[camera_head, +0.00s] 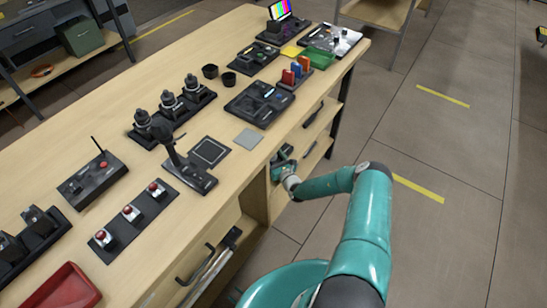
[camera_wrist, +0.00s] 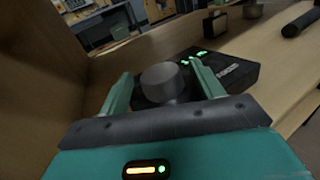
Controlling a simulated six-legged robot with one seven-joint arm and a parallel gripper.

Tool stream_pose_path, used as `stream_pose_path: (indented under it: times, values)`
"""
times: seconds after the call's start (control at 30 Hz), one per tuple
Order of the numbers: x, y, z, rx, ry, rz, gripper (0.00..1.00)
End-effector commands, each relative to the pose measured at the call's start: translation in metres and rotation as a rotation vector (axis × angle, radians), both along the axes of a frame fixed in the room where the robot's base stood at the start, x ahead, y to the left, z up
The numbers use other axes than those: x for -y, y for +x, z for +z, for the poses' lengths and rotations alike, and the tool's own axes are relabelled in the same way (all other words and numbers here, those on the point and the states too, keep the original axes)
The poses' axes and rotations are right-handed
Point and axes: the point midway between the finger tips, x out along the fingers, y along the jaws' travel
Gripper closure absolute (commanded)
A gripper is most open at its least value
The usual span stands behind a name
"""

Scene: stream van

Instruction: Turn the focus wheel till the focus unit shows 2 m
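In the wrist view a dark grey round focus wheel (camera_wrist: 164,80) stands up in front of a black focus unit (camera_wrist: 236,75). The unit has small green lit marks and pale lettering on top, too small to read. My gripper (camera_wrist: 162,69) is open, with one teal finger on each side of the wheel. A gap shows between the wheel and each finger, so I see no grip on it. In the head view my gripper (camera_head: 284,164) is at the bench's front side, at an opening below the top. The wheel cannot be made out there.
A wooden wall (camera_wrist: 40,75) stands close at the left in the wrist view. A dark cylinder (camera_wrist: 301,22) lies at the right on the wooden surface. The bench top (camera_head: 215,90) above carries several devices, including a joystick (camera_head: 180,160). The floor to the right is open.

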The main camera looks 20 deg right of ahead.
Motion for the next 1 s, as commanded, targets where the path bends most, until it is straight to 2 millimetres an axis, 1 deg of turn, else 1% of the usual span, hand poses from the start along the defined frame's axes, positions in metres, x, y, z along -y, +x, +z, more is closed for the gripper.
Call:
stream_pose_path:
  times: [0.17,0.27,0.33,0.47,0.7,0.8,0.9,1.0]
  values:
    - [0.001,-0.001,0.0,0.0,0.0,0.0,0.34]
    - [0.002,-0.008,0.0,0.0,0.001,-0.001,0.34]
    - [0.003,-0.017,-0.001,-0.002,0.002,-0.001,0.34]
    - [0.006,-0.042,0.0,-0.001,0.001,-0.001,0.34]
    - [0.012,-0.095,0.0,-0.002,0.001,-0.001,0.34]
    - [0.014,-0.114,0.0,-0.001,0.001,-0.002,0.34]
    - [0.016,-0.127,0.0,0.0,0.001,-0.001,0.34]
    - [0.016,-0.135,0.0,-0.001,0.0,0.0,0.34]
